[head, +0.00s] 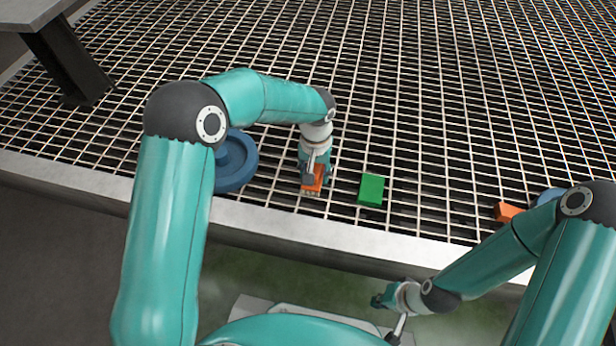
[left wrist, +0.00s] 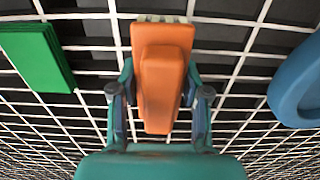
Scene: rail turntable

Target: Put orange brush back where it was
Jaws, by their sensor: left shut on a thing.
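The orange brush (head: 313,181) is at the grating, in the grasp of my left gripper (head: 314,172). In the left wrist view the brush (left wrist: 162,85) lies between the two fingers of my left gripper (left wrist: 160,92), its long handle toward the palm and pale bristles at the far end. I cannot tell whether the brush touches the grating. My right gripper (head: 383,299) is low in the head view, in front of the grating's edge and away from the brush; its finger opening does not show clearly.
A green block (head: 371,189) stands on the grating (head: 430,120) right of the brush. A blue round thing (head: 238,165) is to its left, partly behind my left arm. Another orange thing (head: 506,211) and a blue thing (head: 549,195) lie far right, beside my right arm.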

